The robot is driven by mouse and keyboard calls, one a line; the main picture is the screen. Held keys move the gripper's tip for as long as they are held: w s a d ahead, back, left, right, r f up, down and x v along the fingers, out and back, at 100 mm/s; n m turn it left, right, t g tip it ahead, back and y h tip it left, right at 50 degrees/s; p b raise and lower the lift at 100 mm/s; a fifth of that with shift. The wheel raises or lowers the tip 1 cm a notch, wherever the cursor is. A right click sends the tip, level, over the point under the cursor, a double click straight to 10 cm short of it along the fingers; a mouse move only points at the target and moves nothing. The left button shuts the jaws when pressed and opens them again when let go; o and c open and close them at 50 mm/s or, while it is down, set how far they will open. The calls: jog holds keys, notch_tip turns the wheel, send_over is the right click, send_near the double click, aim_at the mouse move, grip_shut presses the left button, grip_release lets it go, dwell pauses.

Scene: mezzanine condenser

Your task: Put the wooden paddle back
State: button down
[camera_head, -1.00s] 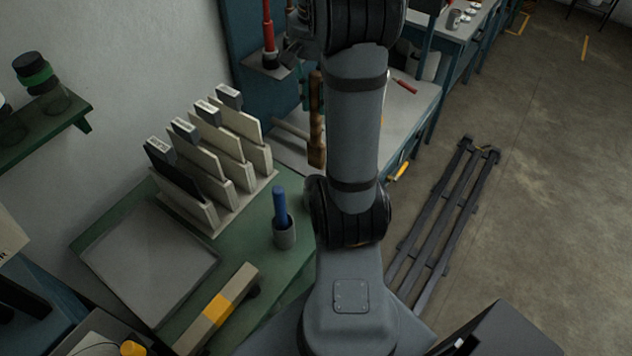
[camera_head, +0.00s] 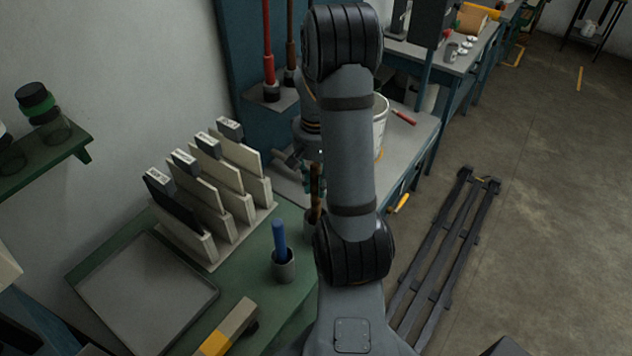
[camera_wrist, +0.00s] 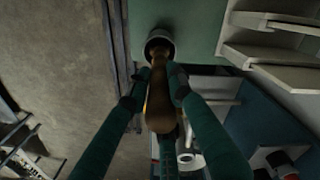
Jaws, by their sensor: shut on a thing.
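The wooden paddle (camera_head: 314,180) is brown and upright in the head view, partly hidden behind my arm. It also shows in the wrist view (camera_wrist: 159,105), between my green fingers. My gripper (camera_wrist: 160,76) is shut on the paddle; in the head view the gripper (camera_head: 320,172) is mostly hidden. A grey round cup (camera_head: 308,228) stands below the paddle at the green bench's right edge. In the wrist view the paddle's far end lies at the dark mouth of this cup (camera_wrist: 159,36). It looks inside the mouth, but how deep I cannot tell.
A second grey cup (camera_head: 284,268) with a blue handle (camera_head: 279,238) stands close by on the green bench (camera_head: 245,272). A rack of several upright boards (camera_head: 215,190) and a grey tray (camera_head: 145,280) are to the left. A white bucket (camera_head: 380,125) stands behind my arm.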

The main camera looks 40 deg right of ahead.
jog(key=shift+f, duration=0.1)
jog(key=shift+f+b, duration=0.15)
jog(key=shift+b, duration=0.15)
jog(key=c, duration=1.6)
grip_release()
jog(key=shift+o, duration=0.3)
notch_tip(320, 180, up, 11)
jog(key=shift+d+f+b, duration=0.1)
jog(key=shift+f+b, duration=0.1)
jog(key=shift+b, duration=0.1)
